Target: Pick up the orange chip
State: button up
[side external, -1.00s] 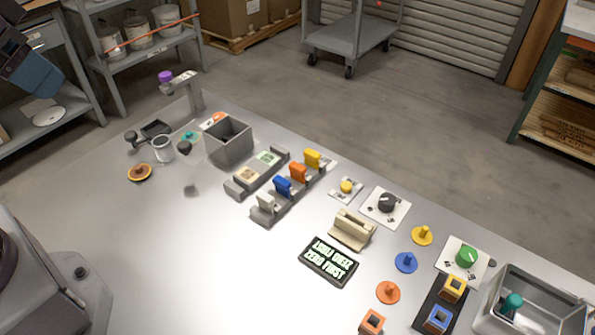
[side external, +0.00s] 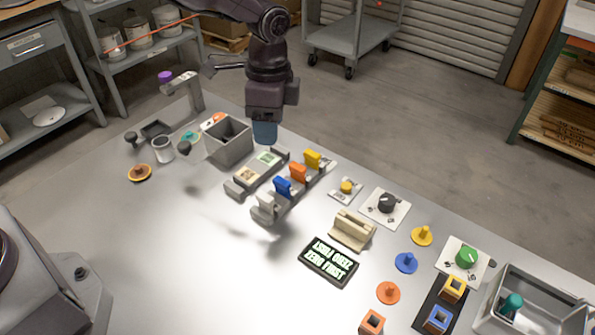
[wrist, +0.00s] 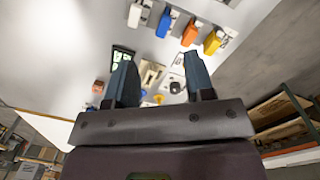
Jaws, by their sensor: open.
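The orange chip (side external: 298,173) stands upright in the grey rack (side external: 268,217), between a blue chip (side external: 283,187) and a yellow chip (side external: 312,158). A pale grey chip (side external: 265,203) is at the near end of the row. In the wrist view the orange chip (wrist: 190,32) shows near the top, beyond the right finger. My gripper (side external: 264,137) is up above the table, and appears behind the rack in the side view. In the wrist view my gripper (wrist: 158,60) has its two blue fingers spread, with nothing between them.
A grey bin (side external: 228,143) stands left of the rack. A yellow button (side external: 346,187), a black dial (side external: 386,203), a beige holder (side external: 352,230) and a dark display (side external: 328,262) lie to the right. The table's left front is clear.

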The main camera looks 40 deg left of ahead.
jog(key=w+d+f+m, duration=0.2)
jog(key=w+f+m, duration=0.1)
jog(key=w, duration=0.1)
jog(key=m, duration=0.3)
send_over(298, 166)
jog(key=shift+t, duration=0.3)
notch_tip(298, 166, down, 5)
jog(key=shift+s+f, duration=0.1)
jog(key=shift+s, duration=0.05)
notch_tip(298, 166, down, 6)
jog(key=shift+r, duration=0.2)
grip_shut()
